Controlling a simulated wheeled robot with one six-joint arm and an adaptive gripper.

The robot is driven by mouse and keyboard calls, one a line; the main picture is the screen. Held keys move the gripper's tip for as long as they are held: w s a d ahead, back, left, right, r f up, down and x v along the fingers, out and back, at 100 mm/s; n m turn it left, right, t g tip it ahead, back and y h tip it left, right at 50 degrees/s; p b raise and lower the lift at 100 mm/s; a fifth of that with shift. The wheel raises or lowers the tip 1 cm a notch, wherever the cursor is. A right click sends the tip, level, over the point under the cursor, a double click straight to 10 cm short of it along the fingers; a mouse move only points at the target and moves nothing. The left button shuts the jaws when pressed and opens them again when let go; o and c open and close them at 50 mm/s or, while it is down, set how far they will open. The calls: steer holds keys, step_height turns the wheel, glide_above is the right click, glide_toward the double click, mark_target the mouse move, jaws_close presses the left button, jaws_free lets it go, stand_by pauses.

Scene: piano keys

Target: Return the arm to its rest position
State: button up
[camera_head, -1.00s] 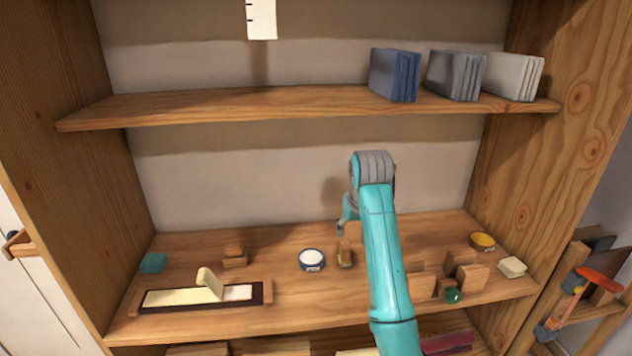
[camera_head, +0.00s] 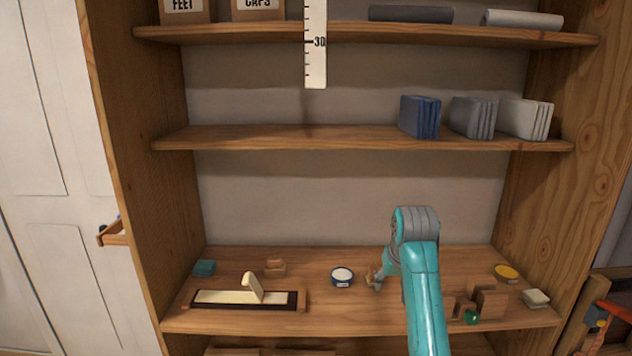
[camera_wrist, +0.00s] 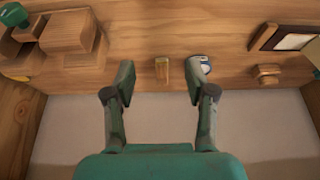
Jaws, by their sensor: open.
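My arm (camera_head: 425,300) is teal with a grey joint and reaches over the lower shelf in the head view. My gripper (camera_wrist: 160,80) is open and empty in the wrist view, its two fingers well apart. Between and beyond the fingertips is a small wooden block with a yellowish top (camera_wrist: 162,68).
A dark tray with cream key pieces (camera_head: 225,298) lies at the left of the lower shelf. Wooden blocks (camera_head: 490,300), a green item (camera_head: 471,317) and a yellow dish (camera_head: 507,273) are at the right. Blue books (camera_head: 420,117) stand on the shelf above. A ruler (camera_head: 316,45) hangs above.

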steer(key=s+f+t, duration=0.1)
steer(key=s+f, duration=0.3)
steer(key=f, duration=0.6)
steer(key=s+f+t, duration=0.1)
steer(key=s+f, duration=0.3)
steer(key=f, duration=0.7)
steer(key=s+f+t, duration=0.1)
steer(key=s+f, duration=0.5)
steer(key=s, duration=0.2)
steer(key=s+f+t, duration=0.2)
steer(key=s+f, duration=0.3)
steer(key=s, duration=0.3)
steer(key=s+r+t, duration=0.2)
steer(key=s, duration=2)
steer(key=s+r+t, duration=0.3)
steer(key=s+r, duration=1.2)
steer(key=shift+s+r, duration=0.25)
steer(key=shift+s, duration=0.15)
